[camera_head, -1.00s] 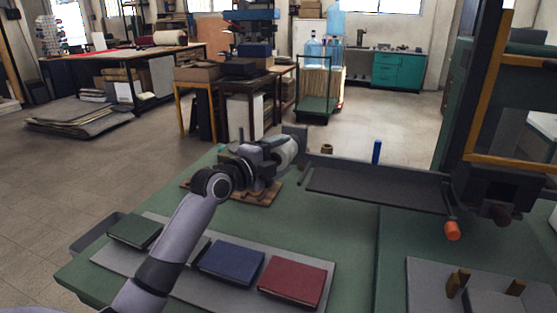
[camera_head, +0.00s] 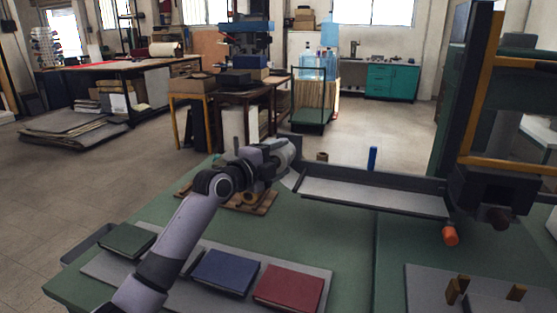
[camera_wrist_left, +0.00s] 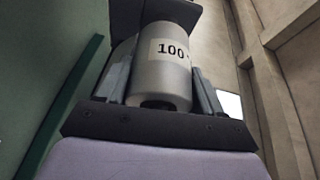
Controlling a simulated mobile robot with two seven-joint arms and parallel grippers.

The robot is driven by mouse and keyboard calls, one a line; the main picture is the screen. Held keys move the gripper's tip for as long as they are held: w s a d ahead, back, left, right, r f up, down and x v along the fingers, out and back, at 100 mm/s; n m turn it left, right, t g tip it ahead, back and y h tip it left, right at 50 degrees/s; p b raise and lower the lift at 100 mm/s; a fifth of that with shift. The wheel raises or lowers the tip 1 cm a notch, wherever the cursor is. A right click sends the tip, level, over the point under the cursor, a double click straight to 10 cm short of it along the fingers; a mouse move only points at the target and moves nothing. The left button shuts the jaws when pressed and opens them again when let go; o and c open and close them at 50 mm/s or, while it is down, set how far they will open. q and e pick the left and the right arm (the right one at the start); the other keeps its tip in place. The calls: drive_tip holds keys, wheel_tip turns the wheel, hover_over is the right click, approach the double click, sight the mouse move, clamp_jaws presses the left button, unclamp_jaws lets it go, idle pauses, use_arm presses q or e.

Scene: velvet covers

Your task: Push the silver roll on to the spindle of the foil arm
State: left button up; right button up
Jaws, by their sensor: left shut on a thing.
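The silver roll (camera_head: 284,151) is held by my left gripper (camera_head: 272,158) above the far side of the green bench. In the left wrist view the silver roll (camera_wrist_left: 160,75) has a white label reading "100" and sits between the two fingers, which are shut on it. A dark plate (camera_wrist_left: 172,10) stands just beyond the roll's far end; I cannot tell if they touch. In the head view the roll is close to the left end of the long tray (camera_head: 375,192) on the press. The spindle of the foil arm cannot be made out. My right gripper is out of view.
A wooden rack (camera_head: 262,207) lies under my left gripper. Green (camera_head: 125,240), blue (camera_head: 225,271) and red (camera_head: 289,287) covers lie on a grey mat in front. The press (camera_head: 495,190) stands at right, with an orange knob (camera_head: 450,236). Green bench top is clear in the middle.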

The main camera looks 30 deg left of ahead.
use_arm(q)
drive_tip(key=o, duration=1.3)
drive_tip(key=shift+o, duration=0.2)
drive_tip(key=shift+s, duration=0.1)
drive_tip(key=s+a, duration=0.1)
drive_tip(key=s, duration=0.6)
drive_tip(key=shift+r+b, duration=0.2)
drive_tip(key=shift+b, duration=0.25)
